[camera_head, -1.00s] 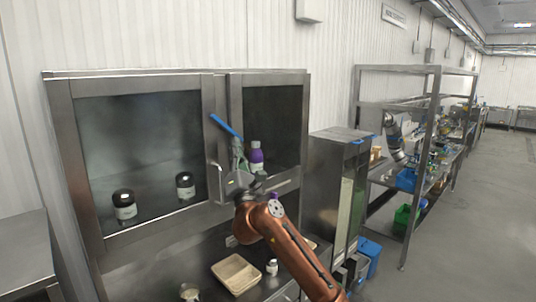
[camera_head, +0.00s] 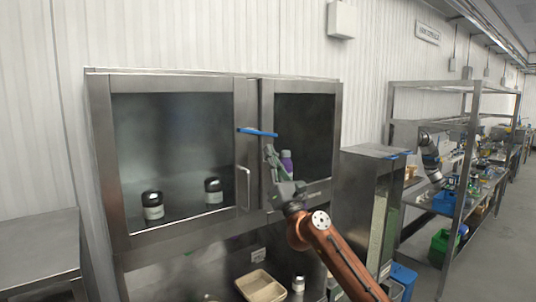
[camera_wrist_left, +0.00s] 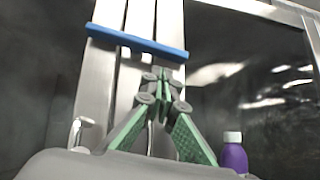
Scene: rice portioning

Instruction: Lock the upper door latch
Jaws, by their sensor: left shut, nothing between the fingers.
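The upper door latch (camera_head: 258,132) is a blue bar lying nearly level across the meeting frames of the two cabinet doors. It also shows in the left wrist view (camera_wrist_left: 137,42), spanning both frames with a slight tilt. My left gripper (camera_head: 268,150) is just below the bar, in front of the right door's frame. In the left wrist view its green-padded fingers (camera_wrist_left: 165,78) are closed together and empty, tips near the bar's right part. I cannot tell whether they touch it. Both glass doors, left (camera_head: 243,115) and right (camera_head: 267,105), look closed. My right gripper is not in view.
A metal handle (camera_head: 243,188) stands out on the left door, left of my gripper. A purple bottle (camera_wrist_left: 233,155) and two dark-lidded jars (camera_head: 153,206) are behind the glass. A tray (camera_head: 260,287) and a small white bottle (camera_head: 298,284) sit below.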

